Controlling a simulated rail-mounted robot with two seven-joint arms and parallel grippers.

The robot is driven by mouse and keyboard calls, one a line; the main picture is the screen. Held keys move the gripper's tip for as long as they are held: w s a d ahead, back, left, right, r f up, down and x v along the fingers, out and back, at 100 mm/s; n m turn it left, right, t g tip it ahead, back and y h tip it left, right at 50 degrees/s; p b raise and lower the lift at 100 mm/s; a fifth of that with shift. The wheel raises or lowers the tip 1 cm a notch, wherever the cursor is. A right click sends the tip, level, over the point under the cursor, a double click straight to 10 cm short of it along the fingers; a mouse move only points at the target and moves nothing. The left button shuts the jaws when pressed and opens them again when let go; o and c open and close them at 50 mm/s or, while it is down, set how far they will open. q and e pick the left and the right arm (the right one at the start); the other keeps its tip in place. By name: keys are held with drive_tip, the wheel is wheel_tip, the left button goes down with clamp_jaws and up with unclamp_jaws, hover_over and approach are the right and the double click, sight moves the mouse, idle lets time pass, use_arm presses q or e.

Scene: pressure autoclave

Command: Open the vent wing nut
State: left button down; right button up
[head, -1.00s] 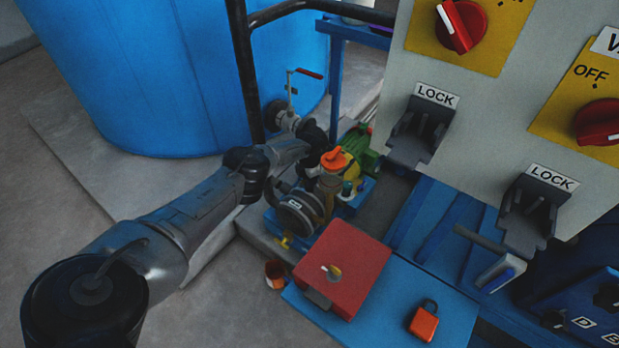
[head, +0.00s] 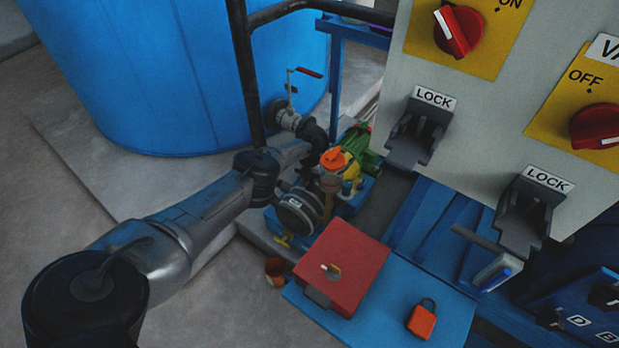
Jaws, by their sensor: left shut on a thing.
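A small orange wing-shaped piece (head: 333,158), which I take as the vent wing nut, sits on top of the pump's yellow and tan housing. My left arm comes in from the left, and its gripper (head: 318,165) is at the pump's top, close against the left side of the orange piece. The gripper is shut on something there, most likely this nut. The fingertips are small and dark, so the exact contact is hard to see. The pump (head: 304,208) has a dark round front with a small white label. My right gripper is not in view.
A blue tank (head: 170,70) and a black rail (head: 243,70) stand behind. A red box (head: 342,262) and an orange padlock (head: 422,320) are in front. The grey control panel (head: 480,120) is at right.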

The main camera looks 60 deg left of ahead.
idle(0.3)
use_arm(q)
drive_tip(key=c, duration=1)
unclamp_jaws()
wheel_tip(320, 180, up, 14)
drive_tip(key=p, duration=1.2)
